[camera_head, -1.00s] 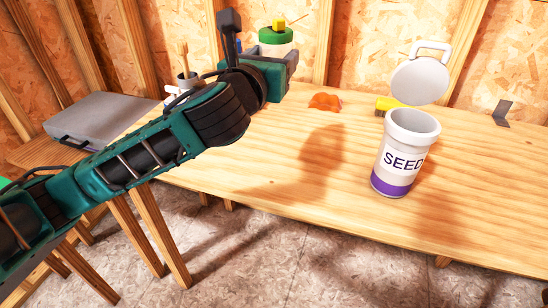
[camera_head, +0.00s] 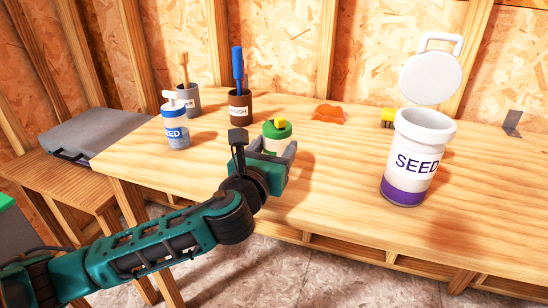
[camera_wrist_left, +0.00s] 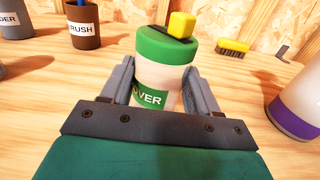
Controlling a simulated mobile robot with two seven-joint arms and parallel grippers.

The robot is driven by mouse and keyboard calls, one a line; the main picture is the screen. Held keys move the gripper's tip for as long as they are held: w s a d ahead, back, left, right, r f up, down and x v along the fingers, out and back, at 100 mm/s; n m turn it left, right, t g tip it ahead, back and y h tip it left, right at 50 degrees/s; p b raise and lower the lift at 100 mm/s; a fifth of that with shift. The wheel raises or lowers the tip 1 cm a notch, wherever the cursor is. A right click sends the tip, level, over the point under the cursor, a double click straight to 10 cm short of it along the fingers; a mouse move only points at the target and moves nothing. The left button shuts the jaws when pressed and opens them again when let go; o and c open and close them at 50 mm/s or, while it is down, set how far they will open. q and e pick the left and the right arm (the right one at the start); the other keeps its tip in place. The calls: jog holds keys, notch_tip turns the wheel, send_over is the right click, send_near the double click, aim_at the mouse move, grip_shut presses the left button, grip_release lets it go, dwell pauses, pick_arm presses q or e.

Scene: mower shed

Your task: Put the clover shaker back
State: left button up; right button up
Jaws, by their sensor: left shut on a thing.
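The clover shaker has a pale body, a green cap (camera_head: 277,130) with a yellow knob, and a green label partly reading "OVER". It shows upright in the left wrist view (camera_wrist_left: 165,70), between the fingers of my left gripper (camera_wrist_left: 168,92). My left gripper (camera_head: 277,152) is shut on its body, over the front part of the wooden bench (camera_head: 330,185). I cannot tell whether the shaker's base touches the bench, as the gripper hides it. My right gripper is not in view.
A white SEED jar (camera_head: 413,160) with a purple base and raised lid stands right. A blue-banded SEED bottle (camera_head: 174,132), a brown brush cup (camera_head: 240,107) and a grey cup (camera_head: 189,98) stand left. An orange piece (camera_head: 328,113) and yellow brush (camera_head: 388,118) lie behind.

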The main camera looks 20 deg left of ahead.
pick_arm(q)
jog(key=shift+f, duration=0.3)
jog(key=o, duration=1.1)
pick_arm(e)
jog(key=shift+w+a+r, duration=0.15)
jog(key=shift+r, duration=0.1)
pick_arm(q)
jog(key=s+p, duration=0.2)
jog(key=s, duration=1)
jog(key=shift+a, duration=0.2)
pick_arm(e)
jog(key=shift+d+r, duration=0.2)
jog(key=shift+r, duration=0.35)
